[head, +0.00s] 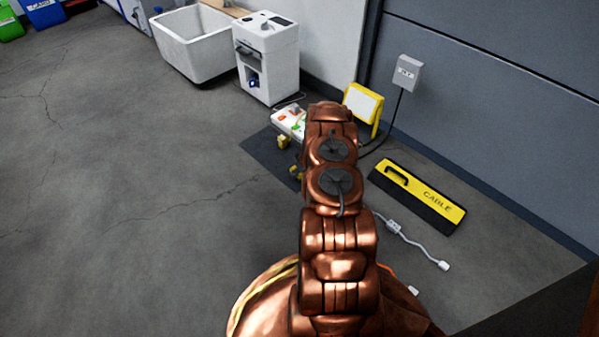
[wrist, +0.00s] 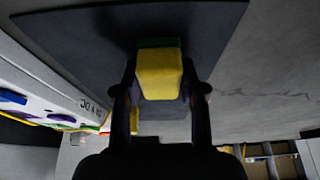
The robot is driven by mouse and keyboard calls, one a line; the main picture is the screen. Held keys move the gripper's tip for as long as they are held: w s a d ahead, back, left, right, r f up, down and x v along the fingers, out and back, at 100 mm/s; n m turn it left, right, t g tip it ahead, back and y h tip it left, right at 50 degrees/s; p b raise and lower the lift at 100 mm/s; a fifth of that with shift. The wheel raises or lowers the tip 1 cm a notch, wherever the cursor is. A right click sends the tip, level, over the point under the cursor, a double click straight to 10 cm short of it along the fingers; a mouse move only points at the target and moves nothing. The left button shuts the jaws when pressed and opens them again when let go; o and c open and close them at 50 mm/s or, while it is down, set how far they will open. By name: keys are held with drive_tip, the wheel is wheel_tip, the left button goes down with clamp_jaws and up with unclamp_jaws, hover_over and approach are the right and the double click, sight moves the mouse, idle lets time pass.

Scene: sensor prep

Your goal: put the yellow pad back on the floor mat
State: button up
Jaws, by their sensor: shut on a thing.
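The yellow pad (wrist: 160,82) has a green far side and sits between the two fingers of my gripper (wrist: 161,90) in the wrist view. My gripper is shut on it. The dark floor mat (wrist: 215,35) lies beyond the pad, with a shadow close to the pad's green side. I cannot tell whether pad and mat touch. In the head view the mat (head: 258,157) lies on the floor, partly covered by my arm, which hides most of my gripper. Small yellow pieces (head: 283,141) show over the mat; I cannot tell which is the held pad.
A white box with coloured parts (head: 289,122) stands at the mat's far edge, beside a yellow-framed panel (head: 363,107). A yellow cable cover (head: 418,195) and a white cable (head: 405,236) lie to the right. A white machine (head: 267,58) stands behind. Floor at left is clear.

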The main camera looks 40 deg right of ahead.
drive_tip(key=o, duration=1)
drive_tip(key=shift+f, duration=0.1)
